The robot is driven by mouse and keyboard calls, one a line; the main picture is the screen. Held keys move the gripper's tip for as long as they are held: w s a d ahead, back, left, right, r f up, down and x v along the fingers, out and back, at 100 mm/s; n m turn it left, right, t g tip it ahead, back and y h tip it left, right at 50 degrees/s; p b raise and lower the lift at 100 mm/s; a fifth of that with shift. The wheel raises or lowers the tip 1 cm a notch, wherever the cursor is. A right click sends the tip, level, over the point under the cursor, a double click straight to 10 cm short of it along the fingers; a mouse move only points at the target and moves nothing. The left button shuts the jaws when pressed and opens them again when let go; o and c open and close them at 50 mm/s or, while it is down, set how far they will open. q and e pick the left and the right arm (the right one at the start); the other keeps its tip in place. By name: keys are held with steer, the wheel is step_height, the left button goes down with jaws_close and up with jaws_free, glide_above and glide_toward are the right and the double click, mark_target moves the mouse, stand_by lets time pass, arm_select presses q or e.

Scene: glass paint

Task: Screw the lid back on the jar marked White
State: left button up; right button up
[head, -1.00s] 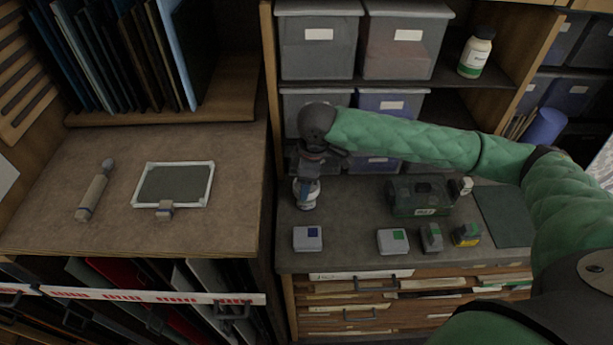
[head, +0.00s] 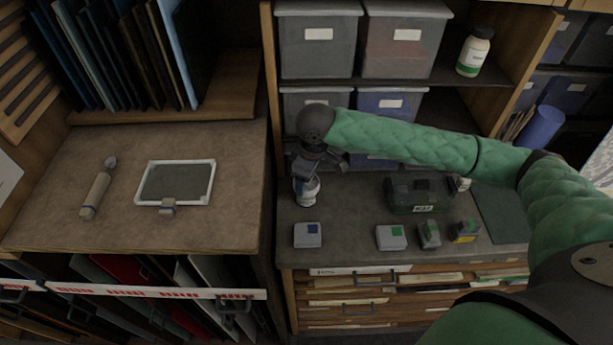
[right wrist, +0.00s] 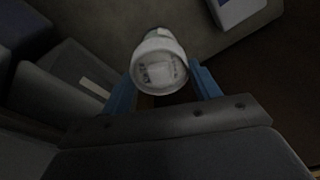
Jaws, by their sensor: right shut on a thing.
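A small jar (head: 307,195) with a blue band stands at the left end of the grey counter in the head view. My right gripper (head: 305,177) reaches down over it from above. In the right wrist view the round white lid (right wrist: 160,68) sits between the two blue fingers of my right gripper (right wrist: 162,88), which is shut on it. The lid is over the jar's top; whether it is seated on the thread cannot be told. The jar's label is too small to read. My left gripper is not in view.
A grey box with a blue mark (head: 307,235) stands just in front of the jar. A green toolbox (head: 418,196) and several small boxes stand to the right. Grey bins (head: 318,45) fill the shelves behind.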

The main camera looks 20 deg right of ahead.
steer(key=m, duration=0.4)
stand_by(0.3)
steer(key=shift+s+a+f+m+t+h, duration=0.1)
steer(key=shift+m+t+h, duration=0.2)
steer(key=shift+m, duration=0.6)
steer(key=m, duration=0.5)
steer(key=shift+h, duration=0.3)
steer(key=o, duration=1.3)
steer(key=shift+r, duration=3.05)
